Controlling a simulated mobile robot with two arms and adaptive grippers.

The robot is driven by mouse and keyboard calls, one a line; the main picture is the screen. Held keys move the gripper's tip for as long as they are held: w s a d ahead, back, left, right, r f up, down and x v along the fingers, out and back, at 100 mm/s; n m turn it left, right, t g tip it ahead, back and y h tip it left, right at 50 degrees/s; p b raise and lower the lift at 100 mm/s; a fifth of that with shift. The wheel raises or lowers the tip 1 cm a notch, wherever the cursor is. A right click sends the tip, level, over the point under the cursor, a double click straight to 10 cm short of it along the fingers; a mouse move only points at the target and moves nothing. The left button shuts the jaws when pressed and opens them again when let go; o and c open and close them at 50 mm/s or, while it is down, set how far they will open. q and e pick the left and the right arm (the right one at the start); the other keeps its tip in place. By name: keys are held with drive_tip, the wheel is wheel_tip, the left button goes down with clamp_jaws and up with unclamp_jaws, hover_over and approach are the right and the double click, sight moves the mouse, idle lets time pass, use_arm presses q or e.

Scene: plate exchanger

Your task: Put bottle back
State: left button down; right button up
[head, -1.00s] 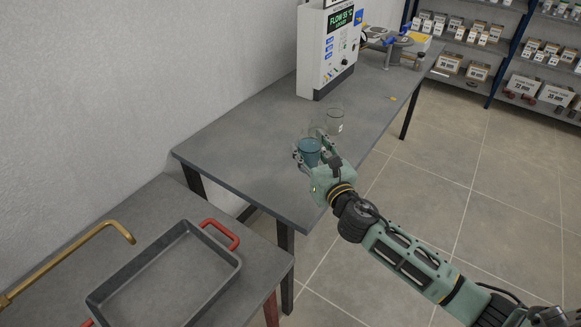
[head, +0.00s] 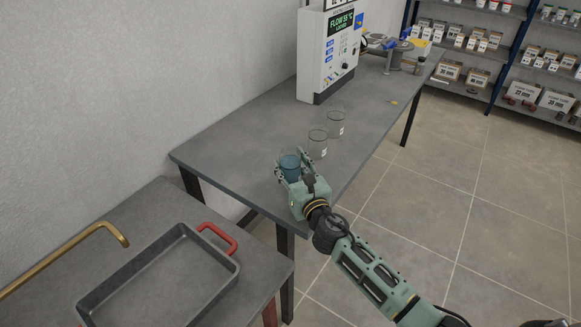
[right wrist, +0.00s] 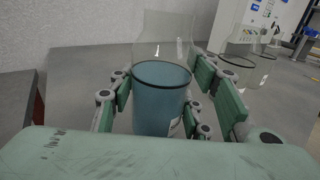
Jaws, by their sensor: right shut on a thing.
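My right gripper (head: 291,168) is shut on a blue-filled glass bottle (head: 289,161), at the near front part of the long grey table. The bottle is upright between the fingers. In the right wrist view, the bottle (right wrist: 160,100) shows an open round rim and part of a white label low on its right side. I cannot tell whether its base touches the table. My left gripper is not in view.
Two clear glass containers (head: 318,143) (head: 336,124) stand behind the bottle on the long table (head: 225,150). A white machine (head: 325,60) with a green display stands further back. A grey tray (head: 165,265) with red handles lies on the lower left table beside a brass pipe (head: 70,245).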

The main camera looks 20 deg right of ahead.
drive_tip(key=o, duration=0.7)
drive_tip(key=shift+f, duration=0.15)
drive_tip(key=o, duration=0.4)
drive_tip(key=shift+o, duration=0.2)
drive_tip(key=shift+r, duration=0.3)
drive_tip(key=s, duration=0.8)
drive_tip(key=s+d, duration=0.1)
drive_tip(key=s, duration=0.3)
drive_tip(key=shift+f, duration=0.1)
